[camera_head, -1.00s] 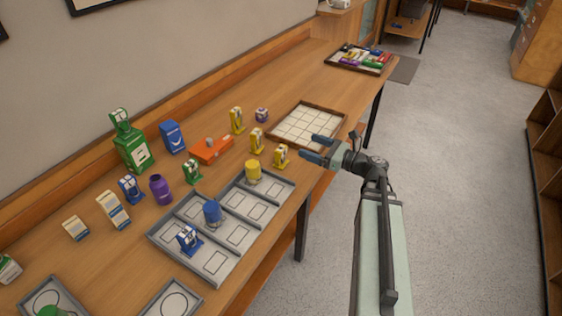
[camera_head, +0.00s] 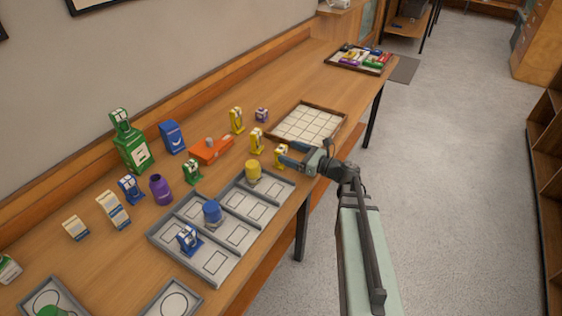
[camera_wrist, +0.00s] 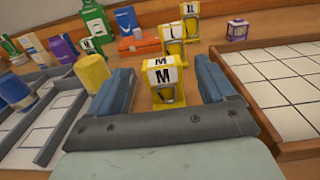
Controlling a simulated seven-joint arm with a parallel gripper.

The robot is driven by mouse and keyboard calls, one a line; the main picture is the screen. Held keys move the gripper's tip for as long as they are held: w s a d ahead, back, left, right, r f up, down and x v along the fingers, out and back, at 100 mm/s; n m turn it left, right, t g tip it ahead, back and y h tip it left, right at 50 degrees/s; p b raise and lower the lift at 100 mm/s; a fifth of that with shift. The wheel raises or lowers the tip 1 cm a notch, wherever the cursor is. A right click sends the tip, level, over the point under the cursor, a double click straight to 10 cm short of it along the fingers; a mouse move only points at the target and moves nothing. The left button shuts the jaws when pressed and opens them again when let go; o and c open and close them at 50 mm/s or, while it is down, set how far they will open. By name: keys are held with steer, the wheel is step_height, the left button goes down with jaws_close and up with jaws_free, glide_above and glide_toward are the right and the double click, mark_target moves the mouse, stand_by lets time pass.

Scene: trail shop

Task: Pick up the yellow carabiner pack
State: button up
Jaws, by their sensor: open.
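Several yellow carabiner packs stand on the wooden table. The nearest yellow pack (camera_head: 281,155), marked "M" in the wrist view (camera_wrist: 165,84), stands upright between my open fingers. My gripper (camera_head: 287,154) is at its right side in the head view; in the wrist view my gripper (camera_wrist: 165,88) has one blue finger on each side of it, with gaps showing. Whether the fingers touch it I cannot tell. A second yellow pack (camera_head: 257,139), marked "L", stands behind it in the wrist view (camera_wrist: 172,39). A third yellow pack (camera_head: 237,121) stands farther back.
A grey divided tray (camera_head: 236,261) holds a yellow cylinder (camera_head: 253,171), a blue cylinder (camera_head: 212,212) and a blue pack (camera_head: 189,238). A wood-framed grid board (camera_head: 308,124) lies close on the right. An orange item (camera_head: 211,149) and a green pack (camera_head: 192,171) stand to the left.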

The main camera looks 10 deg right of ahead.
mark_target(277, 149)
steer(key=shift+f+x, duration=0.2)
steer(key=shift+x, duration=0.85)
steer(key=shift+f+x, duration=0.15)
steer(key=shift+x, duration=0.95)
steer(key=shift+f+x, duration=0.2)
steer(key=shift+x, duration=0.85)
steer(key=c, duration=1.5)
steer(key=shift+o, duration=0.2)
steer(key=shift+r, duration=0.1)
